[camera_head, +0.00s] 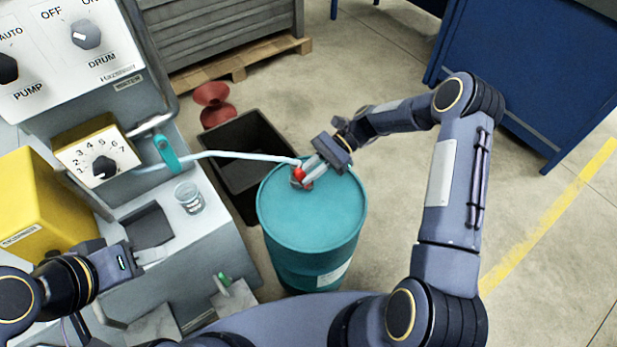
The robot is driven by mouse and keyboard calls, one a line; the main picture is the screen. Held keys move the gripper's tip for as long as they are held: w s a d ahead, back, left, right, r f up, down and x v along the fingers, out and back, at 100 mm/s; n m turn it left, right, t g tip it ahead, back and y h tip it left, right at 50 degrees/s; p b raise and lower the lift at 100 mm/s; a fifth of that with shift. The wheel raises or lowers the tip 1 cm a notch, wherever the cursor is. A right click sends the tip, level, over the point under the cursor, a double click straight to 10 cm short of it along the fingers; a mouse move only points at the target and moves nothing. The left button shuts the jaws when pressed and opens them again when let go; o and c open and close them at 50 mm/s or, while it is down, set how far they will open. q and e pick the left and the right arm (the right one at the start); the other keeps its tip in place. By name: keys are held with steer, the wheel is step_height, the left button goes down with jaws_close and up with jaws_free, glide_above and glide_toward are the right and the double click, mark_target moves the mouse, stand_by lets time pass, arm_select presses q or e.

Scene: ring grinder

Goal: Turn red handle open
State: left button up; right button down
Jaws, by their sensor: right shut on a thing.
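The small red handle (299,174) sits on top of the teal drum (312,222), near its back rim, where a pale hose (235,155) ends. My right gripper (303,176) reaches in from the right and is shut on the red handle. The fingers hide part of the handle, so its exact angle is hard to tell. My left gripper (151,256) is at the lower left, over the grey machine's front, away from the drum. Its fingers are small in view and I cannot tell whether they are apart.
The grey machine has a control panel (75,45), a numbered yellow dial box (97,150) and a clear cup (189,197) on its ledge. A black bin (240,150) stands behind the drum. A blue cabinet (530,80) stands at the right. Floor right of the drum is clear.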

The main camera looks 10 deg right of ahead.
steer(key=shift+w+d+f+g+y+b, duration=0.15)
steer(key=shift+d+y+b, duration=0.1)
steer(key=shift+y+b, duration=0.25)
steer(key=shift+w+d+f+g+y+b, duration=0.1)
steer(key=shift+d+g+y+b, duration=0.15)
steer(key=shift+y, duration=0.35)
steer(key=shift+w+d+y+b, duration=0.1)
steer(key=shift+d+y+b, duration=0.15)
steer(key=shift+y+b, duration=0.3)
steer(key=c, duration=1.4)
jaws_free()
steer(key=shift+o, duration=0.2)
steer(key=shift+d, duration=0.1)
steer(key=v, duration=0.7)
steer(key=shift+w+d+b, duration=0.25)
steer(key=shift+d+b, duration=0.05)
